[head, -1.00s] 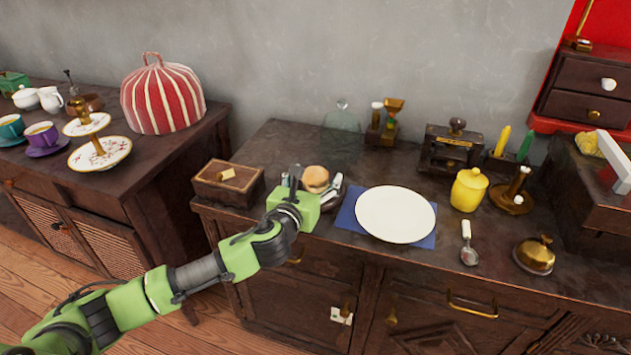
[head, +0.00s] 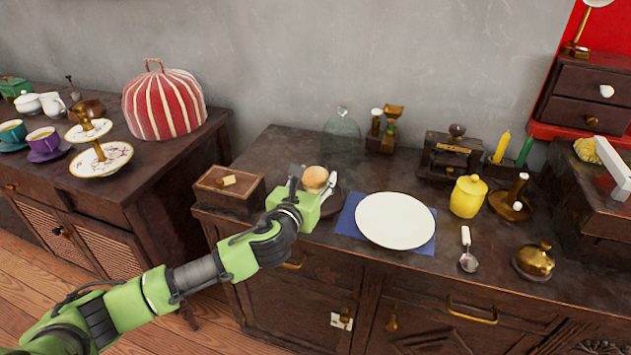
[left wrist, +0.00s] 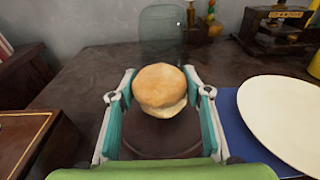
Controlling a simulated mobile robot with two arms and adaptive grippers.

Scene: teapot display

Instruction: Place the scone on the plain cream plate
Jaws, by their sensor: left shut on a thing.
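The scone (head: 315,177) is round and golden brown on top with a paler side. My left gripper (head: 318,185) is shut on the scone. The left wrist view shows the scone (left wrist: 160,90) between the two teal finger pads, over a dark round plate (left wrist: 160,138). I cannot tell whether the scone's underside is clear of that dark plate. The plain cream plate (head: 395,220) lies empty to the right of the gripper, on a blue napkin (head: 347,215). The cream plate also shows at the right of the left wrist view (left wrist: 285,118). My right gripper is not in view.
A wooden box (head: 228,187) stands close to the left of my gripper. A glass dome (head: 341,135) stands behind. The space above the cream plate is clear.

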